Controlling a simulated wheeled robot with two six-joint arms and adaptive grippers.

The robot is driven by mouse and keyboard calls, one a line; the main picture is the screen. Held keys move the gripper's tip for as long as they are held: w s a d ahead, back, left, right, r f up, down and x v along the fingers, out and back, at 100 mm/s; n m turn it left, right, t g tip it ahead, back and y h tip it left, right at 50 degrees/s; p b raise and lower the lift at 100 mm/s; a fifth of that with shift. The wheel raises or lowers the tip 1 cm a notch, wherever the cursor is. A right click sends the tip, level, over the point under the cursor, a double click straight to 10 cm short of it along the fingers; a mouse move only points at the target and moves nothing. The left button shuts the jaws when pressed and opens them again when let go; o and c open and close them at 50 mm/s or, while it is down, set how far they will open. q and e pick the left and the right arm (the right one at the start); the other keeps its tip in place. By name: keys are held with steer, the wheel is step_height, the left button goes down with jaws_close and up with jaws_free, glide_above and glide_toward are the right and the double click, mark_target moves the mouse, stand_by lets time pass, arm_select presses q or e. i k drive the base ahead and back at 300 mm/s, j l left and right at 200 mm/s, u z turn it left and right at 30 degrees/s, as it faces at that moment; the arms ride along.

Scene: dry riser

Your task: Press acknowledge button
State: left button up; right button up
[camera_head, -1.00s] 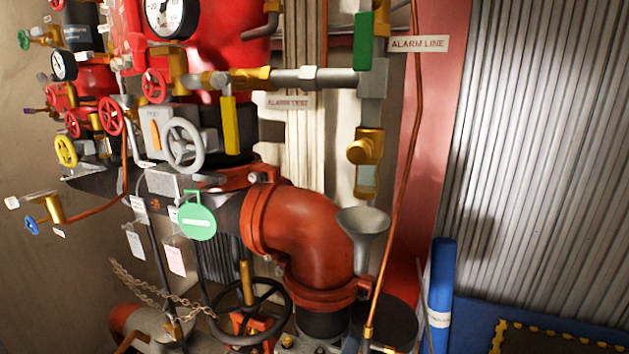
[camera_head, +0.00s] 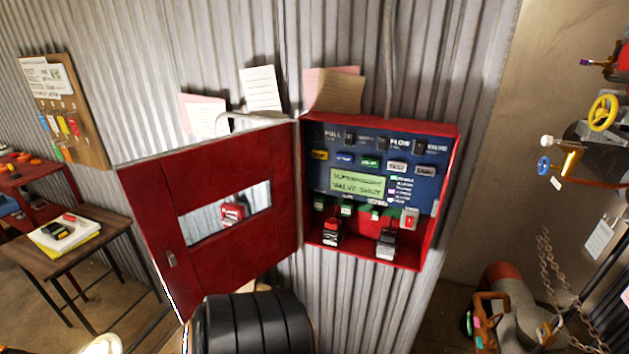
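An open red alarm panel box (camera_head: 436,214) hangs on the corrugated wall in the middle of the head view. Its blue face (camera_head: 321,180) holds a row of coloured buttons or labels, including yellow (camera_head: 320,155), green (camera_head: 370,163) and white (camera_head: 397,167) ones. A lit green display (camera_head: 358,186) appears to read "SUPERVISORY VALVE SHUT". Green tabs line the area below it, and two dark block-like parts sit at the box bottom. The small lettering is too blurred to tell which button is acknowledge. Neither of my grippers is in view.
The red windowed door (camera_head: 228,256) stands swung open to the left. A black ribbed object (camera_head: 255,323) stands below it. A wooden table (camera_head: 80,262) is at the left, under a key board (camera_head: 64,110). Piping and a chain (camera_head: 555,270) are at the right.

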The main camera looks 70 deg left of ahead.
mark_target(317, 155)
steer(key=u, duration=0.4)
steer(key=k+u, duration=0.1)
steer(key=u, duration=0.7)
steer(key=j+u, duration=0.15)
steer(key=u, duration=0.3)
steer(key=k, duration=0.05)
